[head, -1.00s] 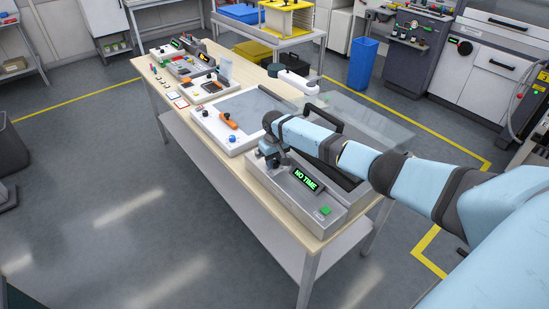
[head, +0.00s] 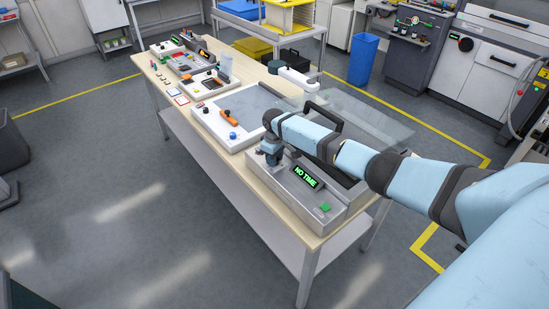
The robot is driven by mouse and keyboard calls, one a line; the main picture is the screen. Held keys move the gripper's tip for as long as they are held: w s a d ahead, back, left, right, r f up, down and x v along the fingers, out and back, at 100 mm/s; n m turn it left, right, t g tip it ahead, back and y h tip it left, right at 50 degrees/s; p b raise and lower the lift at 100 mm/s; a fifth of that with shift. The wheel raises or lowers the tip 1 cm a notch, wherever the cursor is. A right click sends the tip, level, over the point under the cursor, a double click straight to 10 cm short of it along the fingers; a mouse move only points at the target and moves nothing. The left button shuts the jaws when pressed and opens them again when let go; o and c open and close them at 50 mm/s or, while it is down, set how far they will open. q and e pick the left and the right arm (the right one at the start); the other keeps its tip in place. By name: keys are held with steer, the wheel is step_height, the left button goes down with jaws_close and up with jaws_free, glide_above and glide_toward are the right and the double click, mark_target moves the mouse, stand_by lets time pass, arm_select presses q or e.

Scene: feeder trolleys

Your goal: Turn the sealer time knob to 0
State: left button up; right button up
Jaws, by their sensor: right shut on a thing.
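The sealer (head: 320,214) is a grey metal box at the near end of the wooden table. Its small black display (head: 306,177) reads "NO TIME" in green letters. A green button (head: 325,207) sits near its front corner. My right gripper (head: 272,158) points down at the left end of the sealer's top panel, shut on what appears to be the time knob. The gripper and wrist hide the knob, so its pointer cannot be read. My left gripper is not in view.
A white board with a grey sheet (head: 250,108), an orange-handled tool (head: 229,117) and a blue knob (head: 233,135) lies beyond the sealer. My right arm spans the sealer from the right. Several small devices stand at the table's far end.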

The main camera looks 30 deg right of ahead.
steer(key=o, duration=0.9)
step_height(320, 180, up, 14)
steer(key=shift+b, duration=0.4)
